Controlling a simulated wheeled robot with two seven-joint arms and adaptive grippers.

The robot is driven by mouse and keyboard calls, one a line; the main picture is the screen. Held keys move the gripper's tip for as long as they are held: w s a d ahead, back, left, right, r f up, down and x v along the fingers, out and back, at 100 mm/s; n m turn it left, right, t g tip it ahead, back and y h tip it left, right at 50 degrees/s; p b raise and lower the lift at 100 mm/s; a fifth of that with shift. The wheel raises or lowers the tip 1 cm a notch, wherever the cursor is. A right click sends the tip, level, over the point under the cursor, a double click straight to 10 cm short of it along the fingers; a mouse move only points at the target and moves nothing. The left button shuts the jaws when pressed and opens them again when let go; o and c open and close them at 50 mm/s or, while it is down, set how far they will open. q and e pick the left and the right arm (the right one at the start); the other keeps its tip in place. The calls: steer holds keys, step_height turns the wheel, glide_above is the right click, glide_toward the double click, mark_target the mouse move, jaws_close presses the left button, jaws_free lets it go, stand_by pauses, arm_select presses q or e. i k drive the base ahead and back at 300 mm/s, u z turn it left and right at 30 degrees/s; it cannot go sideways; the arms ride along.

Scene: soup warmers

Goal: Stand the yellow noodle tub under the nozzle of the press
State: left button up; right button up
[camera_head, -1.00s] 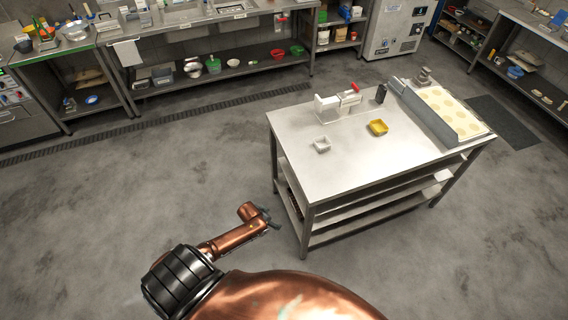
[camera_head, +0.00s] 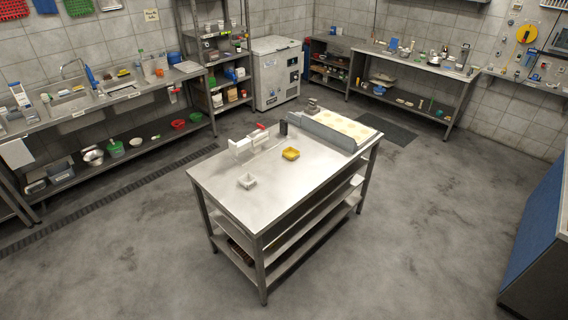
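The yellow noodle tub (camera_head: 290,153) stands on the steel table (camera_head: 215,181), right of its middle. The press (camera_head: 246,143) is a white device with a red part on top, near the table's far left edge. The tub is apart from it, to its right and nearer to me. The nozzle is too small to make out. Neither of my grippers is in view.
A white tub (camera_head: 247,181) stands on the table's left part. A black object (camera_head: 283,128) is beside the press. A tray of pale round pieces (camera_head: 343,126) fills the right end. The floor (camera_head: 410,210) around the table is clear.

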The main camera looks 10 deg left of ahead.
mark_target(272, 141)
steer(key=u, duration=0.4)
steer(key=i, duration=0.55)
steer(key=u, duration=0.3)
